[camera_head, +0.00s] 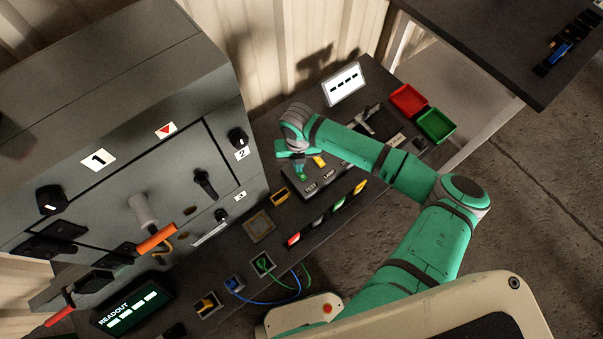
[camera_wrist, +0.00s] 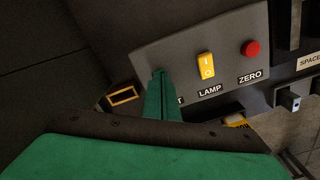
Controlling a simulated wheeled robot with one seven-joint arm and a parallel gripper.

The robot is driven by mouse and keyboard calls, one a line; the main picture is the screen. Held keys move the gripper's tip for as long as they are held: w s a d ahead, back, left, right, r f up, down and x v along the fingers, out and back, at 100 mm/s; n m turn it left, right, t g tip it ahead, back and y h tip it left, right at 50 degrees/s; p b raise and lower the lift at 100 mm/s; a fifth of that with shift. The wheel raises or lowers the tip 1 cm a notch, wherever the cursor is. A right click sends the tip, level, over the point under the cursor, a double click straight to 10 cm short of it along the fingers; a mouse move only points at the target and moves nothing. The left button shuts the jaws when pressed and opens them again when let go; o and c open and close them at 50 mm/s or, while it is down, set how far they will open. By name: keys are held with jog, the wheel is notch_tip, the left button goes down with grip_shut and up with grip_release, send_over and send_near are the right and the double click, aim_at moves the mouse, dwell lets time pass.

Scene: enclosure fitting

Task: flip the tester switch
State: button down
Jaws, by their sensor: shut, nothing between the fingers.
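The tester is a dark grey sloped panel (camera_head: 325,183) on the bench, also large in the wrist view (camera_wrist: 185,42). A yellow rocker switch (camera_wrist: 206,66) marked I and O sits above the LAMP label; it shows small in the head view (camera_head: 319,161). A red round button (camera_wrist: 251,48) sits above ZERO. My green gripper (camera_head: 302,177) is shut and empty, pointing down at the panel's left part, by the TEST label. In the wrist view its fingers (camera_wrist: 161,78) stand left of the rocker and hide most of TEST and whatever control is there. I cannot tell whether they touch.
A grey cabinet (camera_head: 110,110) with knobs and handles stands left of the tester. A white display (camera_head: 345,84) stands behind it. Red (camera_head: 408,100) and green (camera_head: 436,126) trays lie right. Coloured blocks and sockets with blue and green cables are along the front.

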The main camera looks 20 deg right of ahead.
jog(key=shift+a+f, duration=0.1)
jog(key=shift+s+f, duration=0.15)
jog(key=shift+f, duration=0.1)
dwell(0.3)
jog(key=shift+w+r, duration=0.2)
jog(key=shift+r, duration=3.3)
jog(key=shift+s, duration=0.15)
